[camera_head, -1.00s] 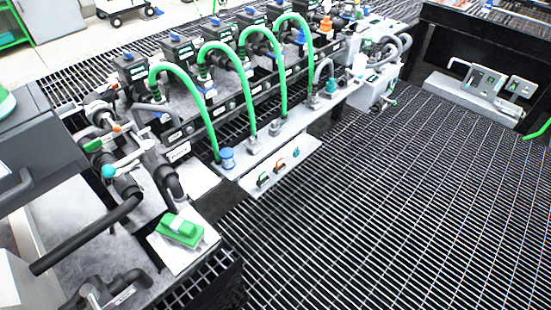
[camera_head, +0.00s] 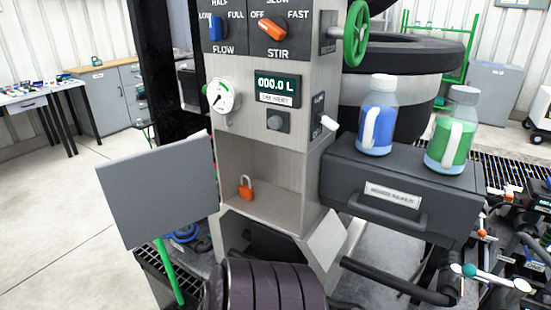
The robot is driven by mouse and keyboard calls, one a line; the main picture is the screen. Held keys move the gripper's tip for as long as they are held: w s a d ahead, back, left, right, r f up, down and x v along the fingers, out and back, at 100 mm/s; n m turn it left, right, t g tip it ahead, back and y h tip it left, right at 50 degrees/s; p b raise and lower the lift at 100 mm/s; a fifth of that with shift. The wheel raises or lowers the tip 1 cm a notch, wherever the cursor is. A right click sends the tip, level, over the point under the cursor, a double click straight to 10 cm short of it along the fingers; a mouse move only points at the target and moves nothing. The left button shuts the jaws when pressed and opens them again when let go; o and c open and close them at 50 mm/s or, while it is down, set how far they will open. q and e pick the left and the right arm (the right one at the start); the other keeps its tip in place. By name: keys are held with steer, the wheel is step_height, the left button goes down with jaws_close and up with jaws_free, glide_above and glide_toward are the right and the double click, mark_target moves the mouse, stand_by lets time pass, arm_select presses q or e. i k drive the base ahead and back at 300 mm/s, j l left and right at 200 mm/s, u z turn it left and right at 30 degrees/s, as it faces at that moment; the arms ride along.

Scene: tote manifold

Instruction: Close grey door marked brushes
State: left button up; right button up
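A flat grey door (camera_head: 160,190) stands swung open on the left side of the grey control column (camera_head: 262,150). Its visible face is plain, and I see no "brushes" marking on it. Beside it the column has an open compartment with an orange padlock (camera_head: 246,189) on its floor. A second, lower opening (camera_head: 265,245) is dark inside. A small panel (camera_head: 325,240) is tilted out at the lower right of the column. Neither of my grippers shows in the view.
Right of the column is a dark drawer unit (camera_head: 400,195) carrying a blue bottle (camera_head: 377,125) and a green bottle (camera_head: 452,140). A dark ribbed object (camera_head: 265,287) stands low in front. A green handwheel (camera_head: 356,35) juts out above. Floor at left is clear.

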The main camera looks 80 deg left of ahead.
mark_target(150, 195)
steer(key=k+j+u, duration=0.1)
steer(key=k+j, duration=1.4)
steer(key=j, duration=1.05)
steer(key=k+j, duration=0.15)
steer(key=j, duration=0.4)
